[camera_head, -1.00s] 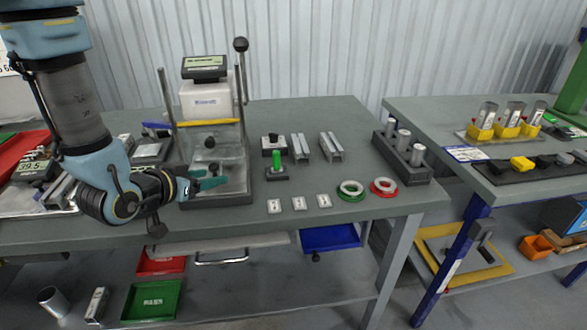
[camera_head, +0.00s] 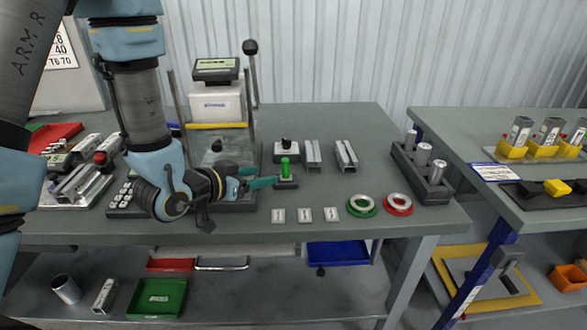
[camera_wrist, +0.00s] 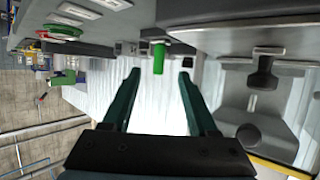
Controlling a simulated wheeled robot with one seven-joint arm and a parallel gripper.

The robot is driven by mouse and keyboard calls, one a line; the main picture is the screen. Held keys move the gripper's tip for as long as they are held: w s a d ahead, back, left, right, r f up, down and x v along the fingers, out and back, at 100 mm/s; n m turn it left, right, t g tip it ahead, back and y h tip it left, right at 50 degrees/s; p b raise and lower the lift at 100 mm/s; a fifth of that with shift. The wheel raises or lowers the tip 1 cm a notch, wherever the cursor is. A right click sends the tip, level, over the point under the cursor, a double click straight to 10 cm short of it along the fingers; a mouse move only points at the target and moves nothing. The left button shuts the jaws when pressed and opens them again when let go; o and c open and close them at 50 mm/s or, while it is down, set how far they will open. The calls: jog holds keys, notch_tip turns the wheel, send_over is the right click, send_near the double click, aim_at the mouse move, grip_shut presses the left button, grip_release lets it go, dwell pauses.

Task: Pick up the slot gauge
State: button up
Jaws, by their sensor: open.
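The likely slot gauge is a green-handled piece (camera_head: 285,167) standing upright in a small dark block (camera_head: 287,184) on the table. Its green handle also shows in the wrist view (camera_wrist: 158,60). My gripper (camera_head: 263,178) reaches from the left, its teal fingers open and just left of the handle. In the wrist view my gripper's fingertips (camera_wrist: 160,75) are spread, with the handle in line with the gap and beyond the tips. Nothing is held. The lower part of the gauge is hidden in its block.
A press-like test stand (camera_head: 216,100) is behind my gripper. White tags (camera_head: 304,215), a green ring (camera_head: 361,206) and a red ring (camera_head: 398,204) lie near the front edge.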

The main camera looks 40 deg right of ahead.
aim_at(283, 169)
jog(key=d+f+b, duration=0.1)
jog(key=b, duration=0.2)
jog(key=shift+w, duration=0.15)
jog(key=b+x, duration=0.1)
jog(key=b, duration=0.2)
jog(key=shift+d+b, duration=0.3)
jog(key=shift+b, duration=0.1)
jog(key=shift+r+p+x, duration=0.15)
jog(key=shift+p+x, duration=0.4)
jog(key=shift+x, duration=0.3)
jog(key=shift+r+p+x, duration=0.2)
jog(key=shift+p+x, duration=0.3)
jog(key=shift+x, duration=0.35)
jog(key=p+x, duration=0.1)
jog(key=x, duration=0.2)
jog(key=shift+d+p, duration=0.25)
jog(key=shift+p, duration=0.1)
jog(key=shift+w+d+f, duration=0.15)
jog(key=shift+d+f, duration=0.2)
jog(key=shift+d, duration=0.1)
jog(key=shift+c, duration=0.2)
grip_shut()
